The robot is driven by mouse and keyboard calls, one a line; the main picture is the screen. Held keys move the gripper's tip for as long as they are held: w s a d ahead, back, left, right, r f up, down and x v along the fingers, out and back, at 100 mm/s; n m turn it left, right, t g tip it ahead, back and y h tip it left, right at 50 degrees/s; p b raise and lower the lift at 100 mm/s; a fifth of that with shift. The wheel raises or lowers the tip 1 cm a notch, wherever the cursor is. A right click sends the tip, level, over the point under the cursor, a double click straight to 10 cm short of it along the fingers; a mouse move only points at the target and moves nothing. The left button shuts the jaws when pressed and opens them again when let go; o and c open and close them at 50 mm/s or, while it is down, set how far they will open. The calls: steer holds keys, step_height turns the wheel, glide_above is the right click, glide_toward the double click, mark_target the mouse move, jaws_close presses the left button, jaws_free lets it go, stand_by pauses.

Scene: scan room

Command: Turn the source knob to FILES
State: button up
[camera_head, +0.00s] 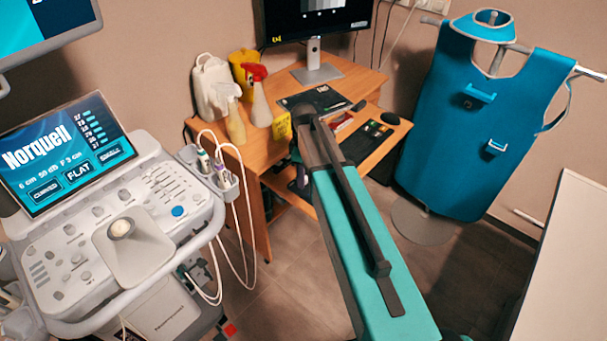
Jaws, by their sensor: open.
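No source knob with a readable FILES label can be made out. On the ultrasound console (75,290) at the left, a blue round control (178,211) sits at the right of the panel, and a cream ball-like control (121,228) sits on a raised pad. Several small grey knobs are too small to read. The console screen (65,155) shows "Norquell", "CURVED", "FLAT" and "SMALL". My teal and dark grey arm reaches from the bottom centre toward the desk. My gripper's fingers cannot be made out.
The wooden desk (262,150) carries a monitor (318,18), spray bottles (261,105), a yellow container (240,65), a dark keypad (366,140) and a mouse (390,118). Probe cables (250,215) hang beside the console. A blue apron (470,120) stands right. A pale surface (565,270) is lower right.

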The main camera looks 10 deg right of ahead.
steer(key=c, duration=1)
steer(key=shift+c, duration=0.2)
steer(key=shift+m, duration=0.5)
steer(key=m, duration=0.3)
steer(key=shift+m+p, duration=0.3)
steer(key=m, duration=1)
steer(key=shift+p, duration=0.35)
steer(key=m, duration=0.5)
steer(key=shift+m, duration=0.3)
